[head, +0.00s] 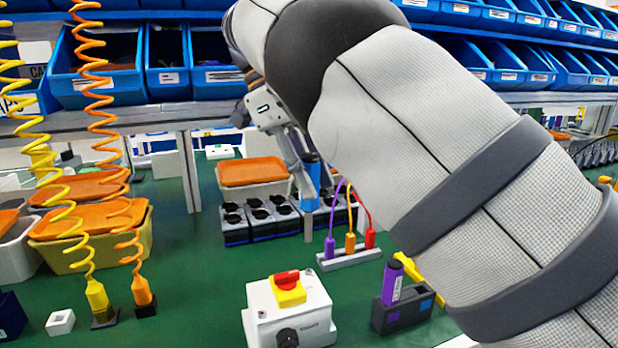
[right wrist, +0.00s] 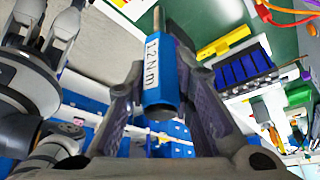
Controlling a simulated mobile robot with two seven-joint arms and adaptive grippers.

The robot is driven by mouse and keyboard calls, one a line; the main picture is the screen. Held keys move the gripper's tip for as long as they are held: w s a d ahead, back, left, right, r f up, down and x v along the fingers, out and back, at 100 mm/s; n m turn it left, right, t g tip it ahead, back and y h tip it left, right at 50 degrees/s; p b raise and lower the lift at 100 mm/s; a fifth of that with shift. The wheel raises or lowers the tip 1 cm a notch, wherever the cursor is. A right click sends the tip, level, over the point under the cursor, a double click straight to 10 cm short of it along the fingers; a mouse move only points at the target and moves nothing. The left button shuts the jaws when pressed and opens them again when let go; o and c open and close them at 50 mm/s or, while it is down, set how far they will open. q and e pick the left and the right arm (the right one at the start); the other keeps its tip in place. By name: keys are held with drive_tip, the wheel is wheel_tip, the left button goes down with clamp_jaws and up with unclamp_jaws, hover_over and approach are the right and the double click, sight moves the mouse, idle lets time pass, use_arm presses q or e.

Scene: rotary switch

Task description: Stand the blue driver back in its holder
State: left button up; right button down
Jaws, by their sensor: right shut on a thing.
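The blue driver (head: 309,204) hangs upright in my right gripper (head: 308,184), shaft down, in the middle of the head view. In the right wrist view the blue driver (right wrist: 160,88) shows its white torque label and metal shaft, with the two dark fingers (right wrist: 158,105) shut on either side of the handle. The dark holder (head: 400,314) stands on the green table, lower right in the head view. A purple driver (head: 392,283) stands in its left place; the right place, with a blue mark, is empty. My right gripper is well behind and left of the holder.
A white box with a red and yellow rotary switch (head: 288,288) stands left of the holder. A yellow tool (head: 415,272) lies behind the holder. Coiled cords hang at left.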

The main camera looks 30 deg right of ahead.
use_arm(q)
drive_tip(key=w+r+t+p, duration=0.1)
drive_tip(key=w+r+p, duration=0.2)
drive_tip(key=w+r, duration=0.1)
drive_tip(key=shift+w+t, duration=0.15)
drive_tip(key=shift+t, duration=0.25)
use_arm(e)
drive_tip(key=s+d+f+n, duration=0.1)
drive_tip(key=s+d, duration=0.4)
drive_tip(key=d, duration=0.3)
drive_tip(key=s+d+f+n+h, duration=0.1)
drive_tip(key=s+d+f, duration=0.1)
drive_tip(key=s+d, duration=0.4)
drive_tip(key=shift+d+f+n+t, duration=0.15)
drive_tip(key=shift+d+n+t, duration=0.15)
drive_tip(key=shift+d, duration=0.9)
use_arm(q)
drive_tip(key=shift+r, duration=0.1)
use_arm(e)
wheel_tip(320, 180, down, 6)
drive_tip(key=shift+s, duration=0.1)
